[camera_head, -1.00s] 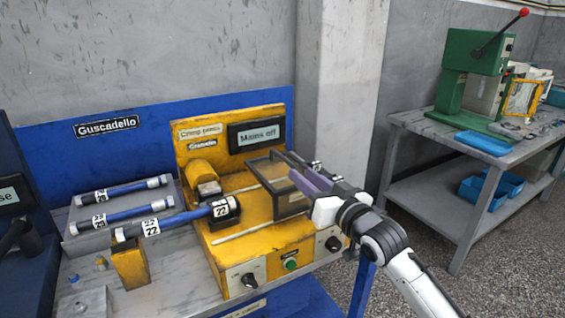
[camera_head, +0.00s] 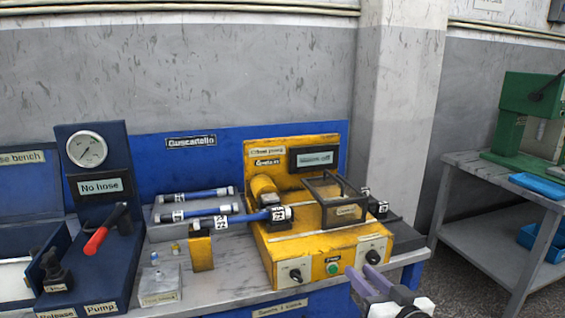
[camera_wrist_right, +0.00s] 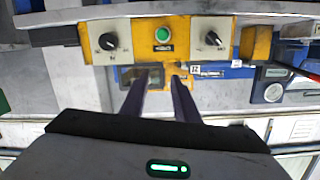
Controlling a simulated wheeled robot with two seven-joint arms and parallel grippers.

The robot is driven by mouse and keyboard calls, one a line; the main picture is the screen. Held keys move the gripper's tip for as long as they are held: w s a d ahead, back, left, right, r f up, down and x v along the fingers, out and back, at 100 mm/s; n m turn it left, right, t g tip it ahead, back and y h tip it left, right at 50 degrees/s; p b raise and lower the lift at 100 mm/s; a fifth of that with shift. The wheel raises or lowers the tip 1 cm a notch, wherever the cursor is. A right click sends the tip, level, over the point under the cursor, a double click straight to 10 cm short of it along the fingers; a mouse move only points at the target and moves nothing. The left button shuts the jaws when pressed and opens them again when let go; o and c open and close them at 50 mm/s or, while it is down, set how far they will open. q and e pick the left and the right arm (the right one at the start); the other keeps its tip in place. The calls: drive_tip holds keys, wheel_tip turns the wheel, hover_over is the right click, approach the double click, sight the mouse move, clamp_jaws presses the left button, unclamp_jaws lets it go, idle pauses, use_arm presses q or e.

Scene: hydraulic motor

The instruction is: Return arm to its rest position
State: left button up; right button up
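My right gripper (camera_head: 377,284) is at the lower right of the head view, in front of the yellow machine (camera_head: 312,255) and apart from it. Its two purple-grey fingers stand apart with nothing between them. In the right wrist view the fingers (camera_wrist_right: 160,82) are also parted and empty, pointing toward the machine's front with its green button (camera_wrist_right: 162,35) and black knobs. The dark-framed guard (camera_head: 335,200) stands on the machine. A blue hose (camera_head: 245,217) runs into the machine from the left, resting on a yellow stand (camera_head: 201,250). My left gripper is not in view.
Two more blue hoses lie on a grey rack (camera_head: 165,228). A blue pump bench with a gauge (camera_head: 87,149) and a red-handled lever (camera_head: 97,240) stands at left. A green press (camera_head: 525,120) stands on a table (camera_head: 470,220) at right. Floor shows between the benches.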

drive_tip(key=s+a+f+g, duration=0.1)
drive_tip(key=s+f+g, duration=0.2)
drive_tip(key=s+f, duration=1.1)
drive_tip(key=s+f+g+h, duration=0.1)
drive_tip(key=s+f+g, duration=0.1)
drive_tip(key=s+f, duration=0.5)
drive_tip(key=s+f+g+h, duration=0.1)
drive_tip(key=s+f+g, duration=0.1)
drive_tip(key=s+f, duration=0.5)
drive_tip(key=s, duration=0.6)
drive_tip(key=shift+n, duration=0.4)
